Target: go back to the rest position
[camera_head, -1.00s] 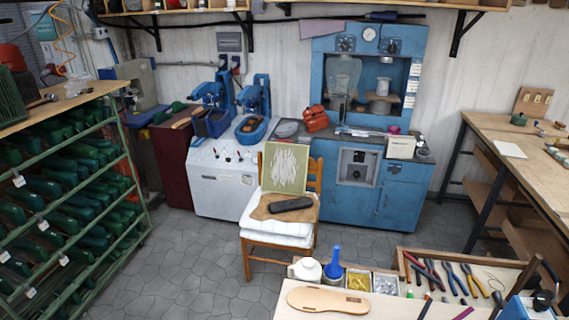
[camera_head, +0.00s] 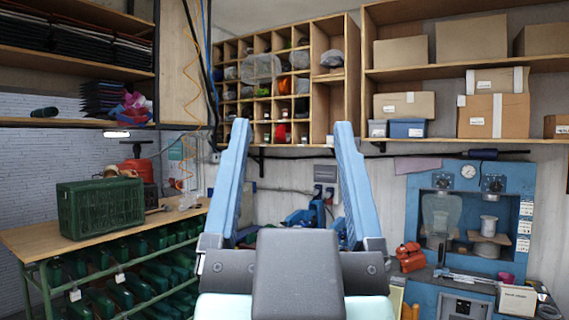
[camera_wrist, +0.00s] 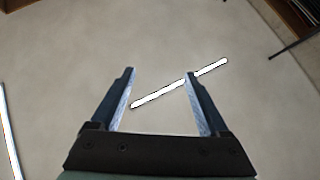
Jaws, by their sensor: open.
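My gripper (camera_head: 290,140) is raised in front of the head camera, its two blue fingers pointing up and wide apart. It is open, with nothing between the fingers. In the wrist view my gripper (camera_wrist: 160,88) also shows open and empty, facing a plain pale surface with a bright lamp strip (camera_wrist: 180,84) on it. The gripper and its dark wrist body hide part of the wall and the blue machines behind.
A shelf with boxes (camera_head: 492,115) and a pigeonhole rack (camera_head: 262,72) hang on the back wall. A green crate (camera_head: 100,207) stands on a wooden-topped rack at left. A blue cabinet machine (camera_head: 470,200) stands at right. The floor is out of view.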

